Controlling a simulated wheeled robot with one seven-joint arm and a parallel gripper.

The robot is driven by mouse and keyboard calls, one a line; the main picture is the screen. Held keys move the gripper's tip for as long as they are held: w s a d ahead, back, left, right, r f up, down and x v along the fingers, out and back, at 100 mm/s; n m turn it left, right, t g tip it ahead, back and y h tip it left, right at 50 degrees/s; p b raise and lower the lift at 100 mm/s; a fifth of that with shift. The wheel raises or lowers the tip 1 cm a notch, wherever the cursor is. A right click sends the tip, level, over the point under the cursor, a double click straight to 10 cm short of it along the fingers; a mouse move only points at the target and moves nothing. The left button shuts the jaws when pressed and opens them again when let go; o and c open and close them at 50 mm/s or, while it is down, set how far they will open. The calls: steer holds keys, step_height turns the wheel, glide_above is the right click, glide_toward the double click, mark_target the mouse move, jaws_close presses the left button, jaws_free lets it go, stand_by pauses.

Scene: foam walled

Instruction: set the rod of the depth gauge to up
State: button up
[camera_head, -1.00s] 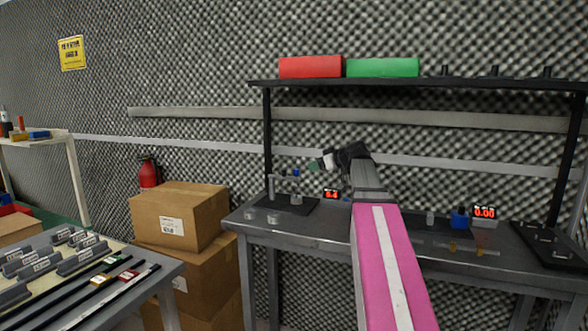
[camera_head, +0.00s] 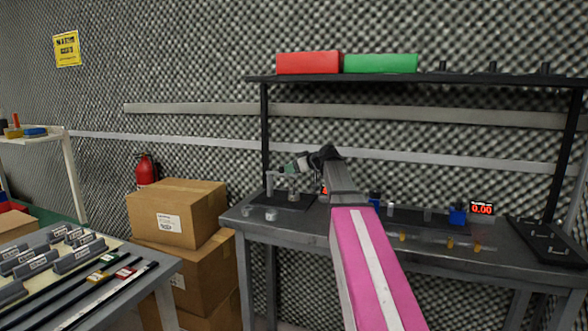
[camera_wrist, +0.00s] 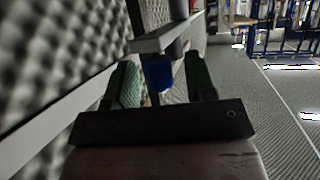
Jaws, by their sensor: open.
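The depth gauge stands on a dark plate (camera_head: 291,203) at the left end of the grey workbench. Its grey post (camera_head: 269,184) carries a horizontal arm, and a small pale piece sits below my gripper. In the wrist view the gauge's grey arm (camera_wrist: 158,41) crosses ahead, with a blue rod end (camera_wrist: 158,74) beneath it. My gripper (camera_head: 289,167) is at the gauge's height, its green-padded fingers over the arm's end. In the wrist view my gripper (camera_wrist: 163,80) is open, with the blue end between the fingers. Contact cannot be told. My gripper hides the blue end in the head view.
Small pale cylinders (camera_head: 271,214) stand at the bench's left front. A red display (camera_head: 325,191) is partly hidden behind my arm. A blue block (camera_head: 457,216) and another display (camera_head: 482,209) stand at right. A shelf (camera_head: 420,77) with red and green boxes spans above.

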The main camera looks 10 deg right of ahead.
jaws_close()
steer(key=shift+r, duration=2.85)
jaws_free()
steer(key=v, duration=1.1)
